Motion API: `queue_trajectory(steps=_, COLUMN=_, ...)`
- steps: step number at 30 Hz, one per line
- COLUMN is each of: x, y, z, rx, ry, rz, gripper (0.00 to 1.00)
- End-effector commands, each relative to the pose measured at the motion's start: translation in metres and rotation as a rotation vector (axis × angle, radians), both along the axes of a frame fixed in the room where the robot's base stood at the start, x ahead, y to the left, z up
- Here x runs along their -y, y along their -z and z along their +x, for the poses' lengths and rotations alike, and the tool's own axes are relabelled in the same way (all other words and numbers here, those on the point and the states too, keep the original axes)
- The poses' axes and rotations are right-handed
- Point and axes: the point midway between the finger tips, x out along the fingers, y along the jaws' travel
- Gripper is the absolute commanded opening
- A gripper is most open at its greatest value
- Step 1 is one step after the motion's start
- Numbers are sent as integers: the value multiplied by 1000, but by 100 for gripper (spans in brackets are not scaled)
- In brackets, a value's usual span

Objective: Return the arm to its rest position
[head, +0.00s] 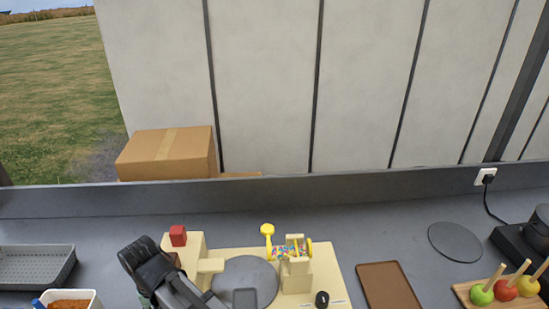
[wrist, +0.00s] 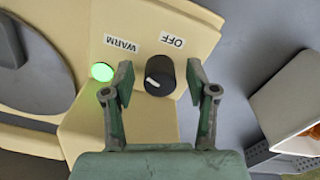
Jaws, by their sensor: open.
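My gripper (wrist: 160,78) is open and empty in the wrist view. Its two green-grey fingers stand on either side of a black knob (wrist: 160,75), with a gap on each side; how far above it they are I cannot tell. The knob has a white pointer mark and sits on a cream machine near the labels WARM (wrist: 121,44) and OFF (wrist: 172,40). A green lamp (wrist: 102,72) beside it is lit. In the head view my dark arm reaches over the left part of the cream machine (head: 333,278); the fingers are not clear there.
The machine carries a round grey plate (head: 262,272), a red block (head: 178,235) and a yellow-knobbed part (head: 267,230). A grey tray (head: 36,266) and white tub (head: 95,299) are left. A brown tray (head: 388,285) and apples on sticks (head: 505,290) are right.

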Motion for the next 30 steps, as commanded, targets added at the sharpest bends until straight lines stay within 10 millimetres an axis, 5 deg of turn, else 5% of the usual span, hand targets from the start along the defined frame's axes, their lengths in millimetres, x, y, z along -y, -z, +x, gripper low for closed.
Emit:
queue_trajectory(steps=8, x=0, y=1, z=0, rx=0, ry=190, rz=0, gripper=57)
queue_trajectory(steps=30, x=6, y=-12, z=-1, rx=-1, ry=184, rz=-3, gripper=57)
